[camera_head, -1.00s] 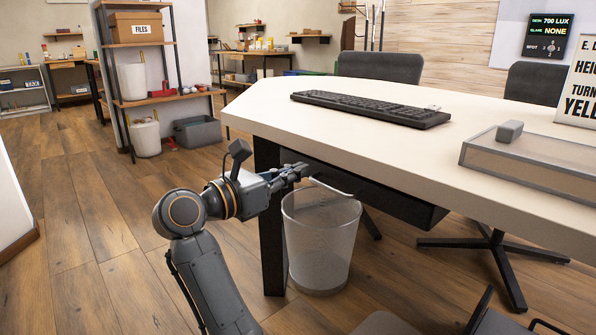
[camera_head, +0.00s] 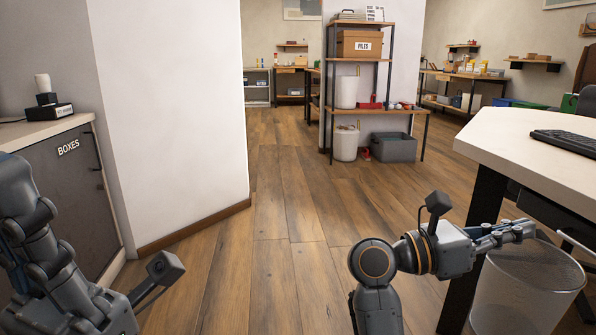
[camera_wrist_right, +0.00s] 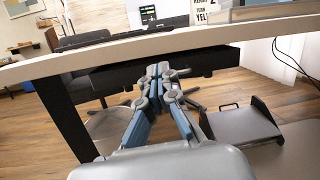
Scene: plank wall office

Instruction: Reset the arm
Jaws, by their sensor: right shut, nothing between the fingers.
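My right arm reaches in from the bottom of the head view, and its gripper (camera_head: 522,232) is shut and empty. The gripper is at the rim of a mesh wastebasket (camera_head: 528,292), beside the white desk (camera_head: 490,137). In the right wrist view the closed fingers (camera_wrist_right: 165,72) point toward the desk's dark underside, and the wastebasket (camera_wrist_right: 106,126) is to their left. I cannot tell whether they touch the basket. My left arm shows at the left edge of the head view; its fingers are not visible.
A cabinet marked BOXES (camera_head: 62,190) stands at the left beside a white wall end (camera_head: 170,120). A shelf unit (camera_head: 362,109) with bins stands at the back. Wooden floor (camera_head: 290,200) lies clear in the middle. A dark tray (camera_wrist_right: 240,125) sits right of the fingers.

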